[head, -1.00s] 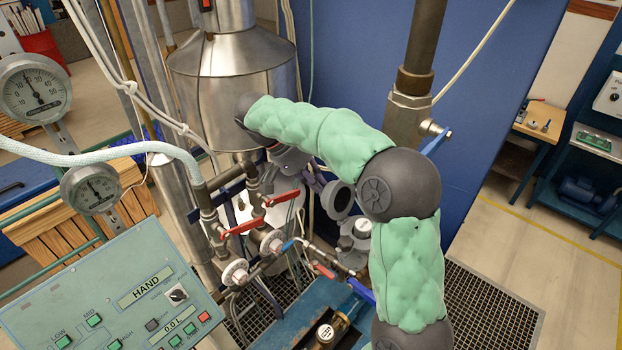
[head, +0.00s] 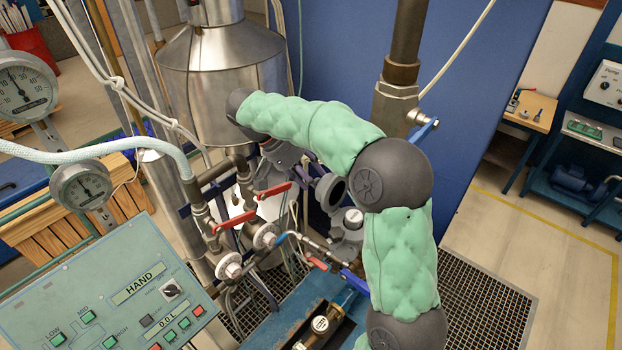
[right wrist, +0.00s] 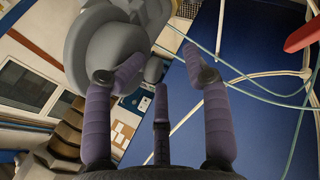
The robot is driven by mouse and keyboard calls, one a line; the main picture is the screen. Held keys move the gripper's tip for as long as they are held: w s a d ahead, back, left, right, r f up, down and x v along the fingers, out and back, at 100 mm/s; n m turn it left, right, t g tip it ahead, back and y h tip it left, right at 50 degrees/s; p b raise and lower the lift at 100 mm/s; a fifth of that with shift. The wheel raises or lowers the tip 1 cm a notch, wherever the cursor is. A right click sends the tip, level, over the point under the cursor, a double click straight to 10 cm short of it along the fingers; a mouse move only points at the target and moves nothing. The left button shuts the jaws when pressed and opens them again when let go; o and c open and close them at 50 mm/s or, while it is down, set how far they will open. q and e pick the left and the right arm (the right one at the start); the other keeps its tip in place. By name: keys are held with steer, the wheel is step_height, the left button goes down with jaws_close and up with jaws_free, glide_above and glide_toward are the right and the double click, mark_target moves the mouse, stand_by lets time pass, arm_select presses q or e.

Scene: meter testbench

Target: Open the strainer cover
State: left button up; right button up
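A grey round part with a dark face (head: 333,192), which looks like the strainer cover, stands on edge beside a grey cast body (head: 350,222) in the head view; I cannot tell how the two join. My left gripper is out of view.
Red-handled valves (head: 238,218) and pipes crowd the left of the gripper. A steel vessel (head: 222,75) stands behind my wrist. A thick vertical pipe (head: 405,55) stands to the right. A green control panel (head: 110,290) fills the lower left. Thin hoses (right wrist: 265,85) cross the wrist view.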

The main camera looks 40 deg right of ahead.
steer(key=v, duration=0.7)
steer(key=shift+r, duration=0.15)
steer(key=shift+w+a, duration=0.15)
